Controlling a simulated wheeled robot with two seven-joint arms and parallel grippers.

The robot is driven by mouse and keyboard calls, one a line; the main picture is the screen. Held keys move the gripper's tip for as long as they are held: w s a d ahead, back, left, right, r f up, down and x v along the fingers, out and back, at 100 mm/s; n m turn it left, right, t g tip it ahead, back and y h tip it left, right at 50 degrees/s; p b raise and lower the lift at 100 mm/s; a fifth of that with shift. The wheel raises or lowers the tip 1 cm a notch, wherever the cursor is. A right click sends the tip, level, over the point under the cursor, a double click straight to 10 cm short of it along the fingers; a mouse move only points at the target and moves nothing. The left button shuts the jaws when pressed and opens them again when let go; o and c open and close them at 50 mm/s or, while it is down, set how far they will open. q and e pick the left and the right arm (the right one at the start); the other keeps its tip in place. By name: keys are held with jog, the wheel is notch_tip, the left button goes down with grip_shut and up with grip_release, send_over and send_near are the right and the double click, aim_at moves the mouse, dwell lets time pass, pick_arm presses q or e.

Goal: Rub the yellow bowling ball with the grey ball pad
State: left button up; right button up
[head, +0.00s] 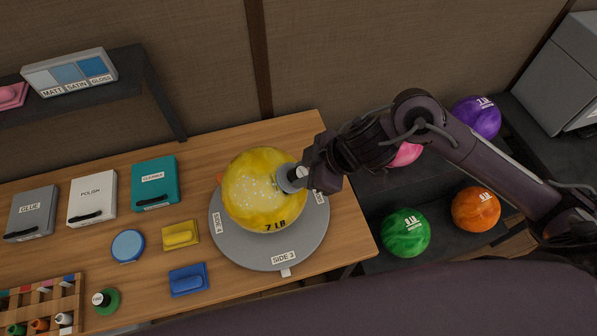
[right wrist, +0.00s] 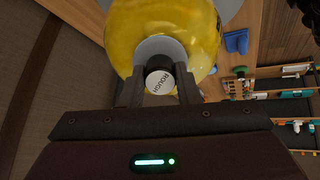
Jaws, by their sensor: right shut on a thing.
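The yellow bowling ball (head: 255,195), marked 7 LB, sits on a round grey turntable (head: 262,258) on the wooden table. My right gripper (head: 308,178) is at the ball's right side, shut on the grey ball pad (head: 286,178). In the right wrist view, the pad (right wrist: 157,47) shows as a grey disc with a knob labelled ROUGH, between the fingers of the gripper (right wrist: 158,92). The pad lies against the ball (right wrist: 180,15) or very close to it; contact cannot be told for sure. Pale specks show on the ball near the pad. My left gripper is not in view.
Glue (head: 32,212), polish (head: 92,198) and cleaner (head: 155,182) boxes stand at left. A blue round pad (head: 128,246), yellow block (head: 180,235), blue block (head: 188,280) and green-based knob (head: 105,301) lie left of the turntable. Green (head: 405,233) and orange (head: 475,209) balls rest at right.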

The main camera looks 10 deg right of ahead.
jog(key=shift+d+f, duration=0.2)
jog(key=shift+r, duration=0.1)
jog(key=shift+s+a+r+p, duration=0.15)
jog(key=shift+a+r+p, duration=0.3)
jog(key=shift+p, duration=0.25)
jog(key=shift+a+r+p, duration=0.1)
jog(key=shift+a+p, duration=0.2)
jog(key=shift+a, duration=0.1)
jog(key=shift+s+a, duration=0.1)
jog(key=shift+a, duration=0.25)
jog(key=shift+d+f, duration=0.35)
jog(key=shift+w+d+f+b, duration=0.2)
jog(key=shift+d+b, duration=0.1)
jog(key=shift+d, duration=0.15)
jog(key=shift+w+d+f+b, duration=0.1)
jog(key=shift+d+f+b, duration=0.15)
jog(key=shift+d, duration=0.15)
jog(key=shift+s+r, duration=0.1)
jog(key=shift+r, duration=0.05)
jog(key=shift+s+a+r+p, duration=0.15)
jog(key=shift+a+r+p, duration=0.4)
jog(key=shift+a+p, duration=0.3)
jog(key=shift+a+r, duration=0.1)
jog(key=shift+a, duration=0.25)
jog(key=shift+s, duration=0.1)
